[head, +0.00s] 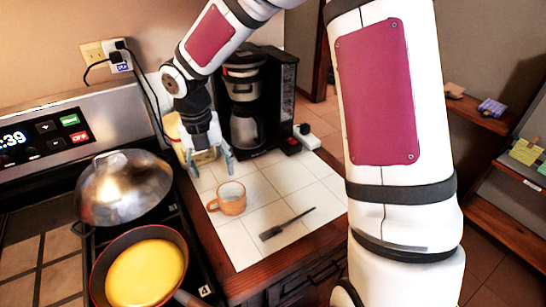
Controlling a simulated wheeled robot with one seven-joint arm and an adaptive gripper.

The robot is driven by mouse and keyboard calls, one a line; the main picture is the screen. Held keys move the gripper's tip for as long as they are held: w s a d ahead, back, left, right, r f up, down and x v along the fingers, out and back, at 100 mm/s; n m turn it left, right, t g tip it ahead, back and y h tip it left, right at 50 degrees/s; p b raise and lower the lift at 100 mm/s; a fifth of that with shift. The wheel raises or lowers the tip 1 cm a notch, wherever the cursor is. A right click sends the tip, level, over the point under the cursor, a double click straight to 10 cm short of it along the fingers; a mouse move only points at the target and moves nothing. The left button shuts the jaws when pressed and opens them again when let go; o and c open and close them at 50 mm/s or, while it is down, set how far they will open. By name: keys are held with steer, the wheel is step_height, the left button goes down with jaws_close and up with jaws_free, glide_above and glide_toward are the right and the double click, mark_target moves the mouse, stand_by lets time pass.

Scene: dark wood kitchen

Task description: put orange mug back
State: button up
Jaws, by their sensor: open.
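The orange mug (231,199) stands upright on the white tiled counter (243,242), with its handle toward the left. My gripper (210,165) is behind the mug and a little to its left, pointing down close to the counter. Its fingers are open, and the mug is outside them. A pale yellowish container (178,135) stands right behind and beside the gripper and is partly hidden by it. I cannot tell whether the fingers touch it.
A black coffee maker (247,95) stands right of the gripper. A dark spatula (287,224) lies in front of the mug. A lidded pan (124,188) and a pan with yellow contents (146,272) are on the stove at left. A power strip (306,137) is near the right edge.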

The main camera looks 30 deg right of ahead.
steer(key=s+d+r+m+t+h, duration=0.2)
steer(key=s+d+r+m, duration=0.2)
steer(key=s+r+m, duration=1)
steer(key=s+r+m+t+y, duration=0.3)
steer(key=s+m, duration=0.7)
steer(key=m, duration=0.8)
steer(key=shift+v, duration=0.85)
steer(key=shift+d, duration=0.15)
